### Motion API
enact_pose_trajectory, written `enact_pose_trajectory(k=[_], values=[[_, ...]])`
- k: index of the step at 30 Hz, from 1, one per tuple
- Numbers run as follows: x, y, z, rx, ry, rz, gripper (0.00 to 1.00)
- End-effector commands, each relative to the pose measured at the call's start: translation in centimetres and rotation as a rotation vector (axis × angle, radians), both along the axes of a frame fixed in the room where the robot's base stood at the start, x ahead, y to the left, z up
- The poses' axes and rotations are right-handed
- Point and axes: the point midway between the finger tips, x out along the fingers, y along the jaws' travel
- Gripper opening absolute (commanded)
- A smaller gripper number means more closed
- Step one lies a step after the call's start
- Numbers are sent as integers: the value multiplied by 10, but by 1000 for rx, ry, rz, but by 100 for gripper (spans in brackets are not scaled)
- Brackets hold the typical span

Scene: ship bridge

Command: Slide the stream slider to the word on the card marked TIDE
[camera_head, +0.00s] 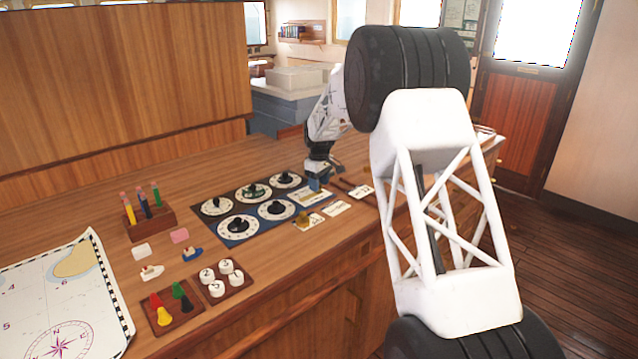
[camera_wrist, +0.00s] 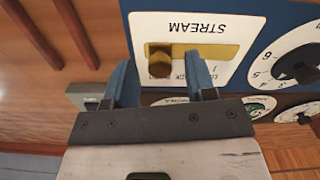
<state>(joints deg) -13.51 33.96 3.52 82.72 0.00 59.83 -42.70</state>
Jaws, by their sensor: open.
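The stream slider is on a white plate (camera_wrist: 225,25) marked STREAM, upside down in the wrist view. It has a yellow slot (camera_wrist: 215,51) with a round brass knob (camera_wrist: 160,60) at the slot's left end there. A word beside the slot is partly hidden by a finger and looks like SLACK. My gripper (camera_wrist: 161,73) is open, its two blue fingers either side of the knob, apparently without touching it. In the head view my gripper (camera_head: 317,183) is over the panel's right end. White cards (camera_head: 336,208) lie in front; their words are too small to read, so I cannot tell which is TIDE.
Several black dials (camera_head: 237,227) on white faces sit left of the slider. A brass object (camera_head: 301,216) stands by a card. Farther left are a pen holder (camera_head: 150,222), coloured pegs (camera_head: 167,306), numbered discs (camera_head: 219,276) and a chart (camera_head: 60,300).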

Motion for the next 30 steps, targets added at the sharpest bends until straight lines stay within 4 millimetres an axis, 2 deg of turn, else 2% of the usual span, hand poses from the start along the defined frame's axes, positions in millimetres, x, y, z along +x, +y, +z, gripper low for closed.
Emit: enact_pose_trajectory(k=[8,18,25,30], values=[[0,0,0,0,0,0,51],[0,0,0,0,0,0,0],[-1,1,0,0,-1,0,0],[-10,10,1,1,-3,2,0]])
